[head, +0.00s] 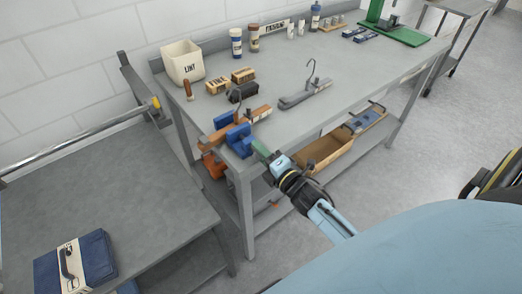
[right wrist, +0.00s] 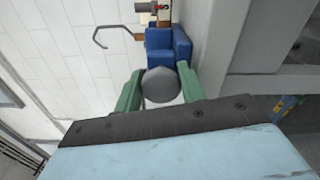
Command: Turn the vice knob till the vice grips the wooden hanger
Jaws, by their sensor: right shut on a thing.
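The blue vice (head: 240,140) sits at the near left corner of the grey workbench. The wooden hanger (head: 218,138) lies at the vice, its bar passing by the blue jaws; its metal hook (head: 238,97) stands up behind. I cannot tell whether the jaws touch the wood. In the right wrist view the grey vice knob (right wrist: 162,84) is between the green fingers of my right gripper (right wrist: 160,92), in front of the blue vice (right wrist: 168,48). In the head view my right gripper (head: 264,150) reaches the vice's near side and hides the knob. My left gripper is not in view.
On the workbench (head: 330,105) stand a white lint bin (head: 182,62), several brush-like blocks (head: 243,76), bottles (head: 236,42) and a grey hanger (head: 305,94). A lower grey table (head: 110,190) at left holds a blue folded item (head: 95,258). A cardboard tray (head: 322,152) is on the shelf below.

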